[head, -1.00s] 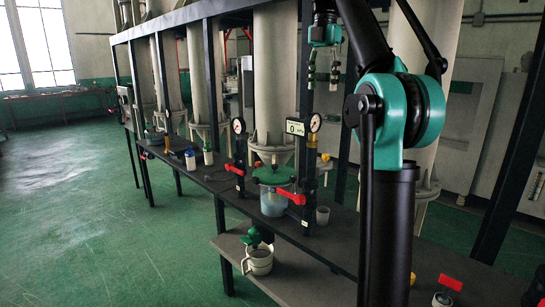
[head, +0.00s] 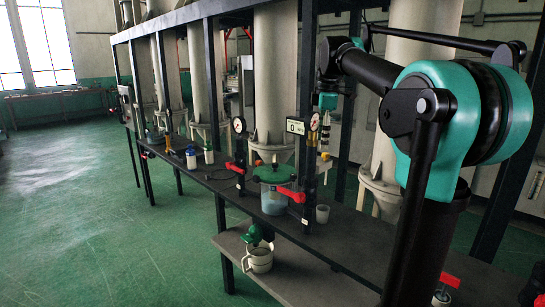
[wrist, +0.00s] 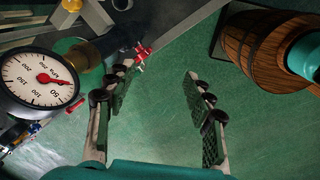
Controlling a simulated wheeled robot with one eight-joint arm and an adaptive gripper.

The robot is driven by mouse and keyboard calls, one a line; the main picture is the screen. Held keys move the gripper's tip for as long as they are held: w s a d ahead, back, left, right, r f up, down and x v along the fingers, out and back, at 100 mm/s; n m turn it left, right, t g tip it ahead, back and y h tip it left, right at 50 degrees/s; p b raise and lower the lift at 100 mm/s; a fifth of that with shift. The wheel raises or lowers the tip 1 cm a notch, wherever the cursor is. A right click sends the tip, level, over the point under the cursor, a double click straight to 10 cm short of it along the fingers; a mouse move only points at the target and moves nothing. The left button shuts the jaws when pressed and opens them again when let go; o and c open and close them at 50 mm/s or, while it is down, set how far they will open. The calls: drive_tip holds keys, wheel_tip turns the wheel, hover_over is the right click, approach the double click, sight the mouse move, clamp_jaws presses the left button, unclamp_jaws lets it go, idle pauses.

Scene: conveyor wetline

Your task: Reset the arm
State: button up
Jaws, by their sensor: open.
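My gripper (wrist: 158,100) is open in the wrist view, with its two padded fingers apart and nothing between them. Green floor shows through the gap. My arm reaches from the right side of the head view across to the gripper.
A dial gauge (wrist: 40,82) is close at left in the wrist view, and a wooden barrel (wrist: 255,50) is at upper right. Open floor (head: 90,210) lies left.

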drive_tip(key=s+d+f+m+t, duration=0.1)
drive_tip(key=s+f+m, duration=0.4)
drive_tip(key=s+f, duration=0.3)
drive_tip(key=s+d+f+m, duration=0.1)
drive_tip(key=s+f+m, duration=0.5)
drive_tip(key=f, duration=1.1)
drive_tip(key=s+d+f+m+t, duration=0.1)
drive_tip(key=s+f+m, duration=0.5)
drive_tip(key=s+f, duration=0.5)
drive_tip(key=shift+s+f+t, duration=0.3)
drive_tip(key=shift+f, duration=0.65)
drive_tip(key=shift+a, duration=0.1)
